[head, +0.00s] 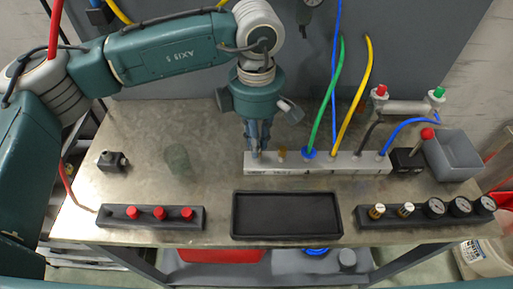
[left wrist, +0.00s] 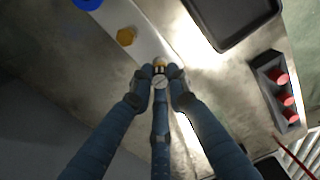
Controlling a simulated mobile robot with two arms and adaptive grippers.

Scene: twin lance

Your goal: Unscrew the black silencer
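My left gripper (head: 258,146) points down at the left end of the grey manifold bar (head: 330,166). In the left wrist view its three blue fingers (left wrist: 160,76) have closed in around a small fitting, the black silencer (left wrist: 159,68). Only a little dark part and a brass-coloured piece of it show between the fingertips; the rest is hidden. It appears still seated at the bar's end. A brass fitting (head: 282,153) stands on the bar just right of the gripper; it also shows in the left wrist view (left wrist: 126,37). My right gripper is not in view.
Green (head: 325,105), yellow (head: 354,95) and blue hoses rise from the bar. An empty black tray (head: 286,232) lies in front. A red-button block (head: 152,216) is front left, a gauge block (head: 420,222) front right, a grey bin (head: 455,157) far right.

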